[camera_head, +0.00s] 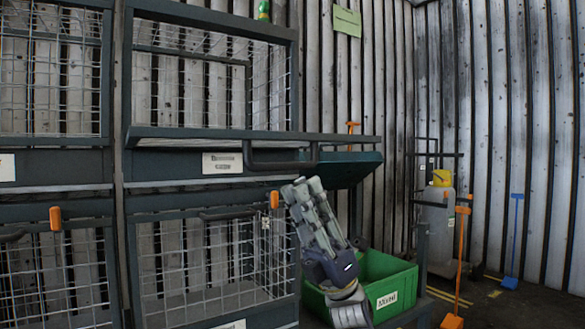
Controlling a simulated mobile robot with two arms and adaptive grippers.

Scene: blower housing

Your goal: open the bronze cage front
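The upper middle cage (132,75) has a dark frame, mesh sides and a white label (222,163) too small to read surely, so I cannot confirm it is the bronze one. Its front (230,134) appears folded down, jutting out nearly level and seen almost edge-on, with a dark handle (280,163) at its outer side. The lower middle cage front (190,265) stands upright, with an orange latch (274,199) at its top right. My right gripper (302,188) points up, just right of that latch and below the jutting front. Its finger gap is unclear. My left gripper is out of view.
A green bin (388,276) stands behind my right arm. A grey cylinder with a yellow top (437,215) and an orange-handled tool (459,260) stand at the right. More mesh cages (55,75) are on the left. The far right floor is mostly clear.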

